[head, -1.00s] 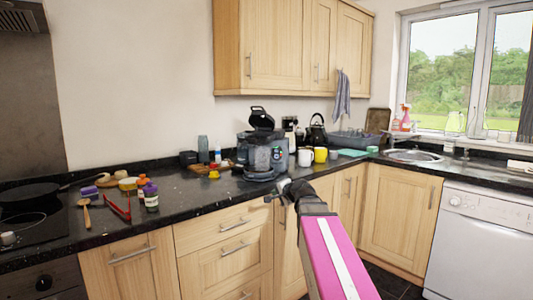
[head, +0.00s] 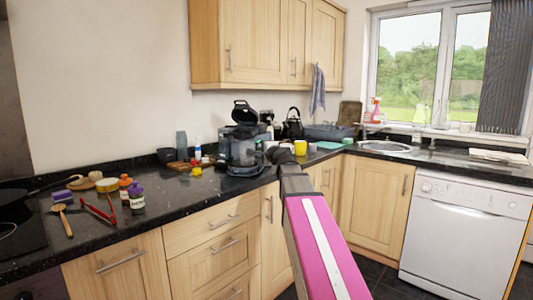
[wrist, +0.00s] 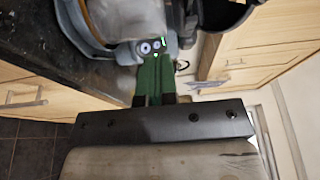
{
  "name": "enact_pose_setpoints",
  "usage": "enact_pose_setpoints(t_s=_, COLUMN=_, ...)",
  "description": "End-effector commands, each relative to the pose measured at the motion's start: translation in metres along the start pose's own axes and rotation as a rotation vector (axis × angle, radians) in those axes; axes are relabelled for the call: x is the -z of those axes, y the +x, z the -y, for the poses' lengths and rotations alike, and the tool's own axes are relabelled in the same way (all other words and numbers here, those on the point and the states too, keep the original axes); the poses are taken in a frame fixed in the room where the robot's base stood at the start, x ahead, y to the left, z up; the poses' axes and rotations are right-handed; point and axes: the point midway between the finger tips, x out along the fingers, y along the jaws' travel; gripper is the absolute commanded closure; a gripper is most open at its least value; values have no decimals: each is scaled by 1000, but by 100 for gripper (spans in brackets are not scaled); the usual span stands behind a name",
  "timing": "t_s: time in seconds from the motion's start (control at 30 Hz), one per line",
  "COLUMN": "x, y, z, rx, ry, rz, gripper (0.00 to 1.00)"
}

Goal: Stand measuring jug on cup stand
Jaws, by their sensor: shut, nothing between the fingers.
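A grey coffee machine (head: 243,148) with its dark lid raised stands at the counter's front edge in the head view. Its low round base (head: 246,170) may be the cup stand. I cannot single out a measuring jug with certainty; a grey, partly see-through body at the machine's front may be it. My gripper (head: 277,156) is just right of the machine, over the counter edge, and hides part of what is behind. In the wrist view its green fingers (wrist: 154,68) are together and empty, pointing at the machine's grey rim (wrist: 90,35) and round-dialled front.
A yellow mug (head: 300,148) and a black kettle (head: 292,124) stand behind my gripper. The counter front (head: 185,205) between is clear.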

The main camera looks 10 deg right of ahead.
Motion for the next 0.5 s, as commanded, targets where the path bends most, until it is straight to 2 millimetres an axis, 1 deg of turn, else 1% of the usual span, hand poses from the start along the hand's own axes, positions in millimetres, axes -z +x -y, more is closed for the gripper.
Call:
enact_pose_setpoints(t_s=0.03, x=1, y=14, z=1, rx=-1, ry=0, rz=1, gripper=100)
enact_pose_setpoints(t_s=0.3, x=1, y=62, z=0, rx=-1, ry=0, rz=0, gripper=100)
enact_pose_setpoints(t_s=0.4, x=1, y=74, z=0, rx=0, ry=0, rz=-1, gripper=100)
enact_pose_setpoints(t_s=0.5, x=1, y=79, z=0, rx=0, ry=0, rz=-2, gripper=100)
